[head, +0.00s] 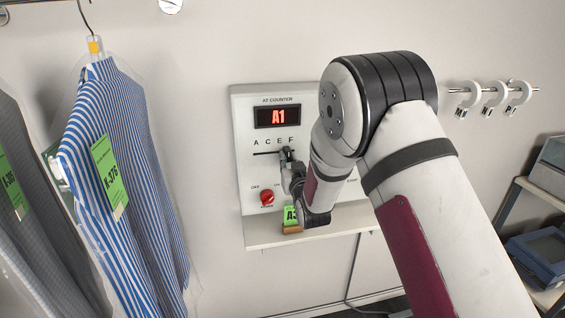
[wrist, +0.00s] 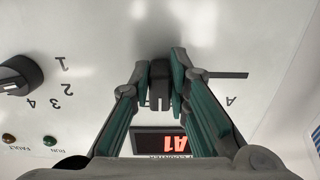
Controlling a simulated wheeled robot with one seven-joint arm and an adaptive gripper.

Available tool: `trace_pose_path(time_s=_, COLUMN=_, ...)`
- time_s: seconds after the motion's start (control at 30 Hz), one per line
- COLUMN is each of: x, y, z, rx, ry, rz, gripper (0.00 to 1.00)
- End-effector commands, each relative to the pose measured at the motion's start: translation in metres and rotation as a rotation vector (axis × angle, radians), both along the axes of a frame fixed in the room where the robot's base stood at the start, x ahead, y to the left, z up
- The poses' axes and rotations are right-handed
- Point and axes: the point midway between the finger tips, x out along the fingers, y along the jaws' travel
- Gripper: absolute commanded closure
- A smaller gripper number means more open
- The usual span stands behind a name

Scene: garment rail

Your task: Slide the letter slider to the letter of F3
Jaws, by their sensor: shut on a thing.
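The letter slider (wrist: 160,82) is a dark knob on a horizontal slot in the white counter panel (head: 244,108). My gripper (head: 286,157) is shut on it; in the wrist view the fingers (wrist: 160,92) sit on both sides of the knob. In the head view the fingers are below the letters E and F, well right of A. The wrist view is upside down, with the letter A and bare slot to the right of the fingers; they hide the other letters there. The red display (head: 277,117) reads A1.
A black number dial (wrist: 18,75) shows in the wrist view; my arm hides it in the head view. A red power knob (head: 267,198) is below the slot. A green tag (head: 291,214) stands on the ledge. Bagged shirts (head: 125,170) hang at left, hooks (head: 490,92) at right.

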Motion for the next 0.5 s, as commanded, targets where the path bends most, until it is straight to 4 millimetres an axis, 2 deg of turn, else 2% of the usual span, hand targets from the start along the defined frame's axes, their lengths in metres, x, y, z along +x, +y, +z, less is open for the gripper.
trace_pose_path(time_s=0.03, x=0.0048, y=-0.0142, z=0.0006, rx=0.001, ry=-0.002, rz=-0.012, gripper=1.0)
trace_pose_path(time_s=0.1, x=0.0061, y=-0.0201, z=0.0007, rx=0.001, ry=-0.002, rz=-0.009, gripper=1.0)
trace_pose_path(time_s=0.37, x=0.0064, y=-0.0223, z=0.0009, rx=0.001, ry=-0.002, rz=-0.012, gripper=1.0)
trace_pose_path(time_s=0.4, x=0.0065, y=-0.0225, z=0.0009, rx=0.001, ry=-0.002, rz=-0.012, gripper=0.74)
trace_pose_path(time_s=0.47, x=0.0065, y=-0.0225, z=0.0009, rx=0.001, ry=-0.002, rz=-0.012, gripper=0.63)
trace_pose_path(time_s=0.5, x=0.0064, y=-0.0221, z=0.0009, rx=0.001, ry=-0.002, rz=-0.011, gripper=0.63)
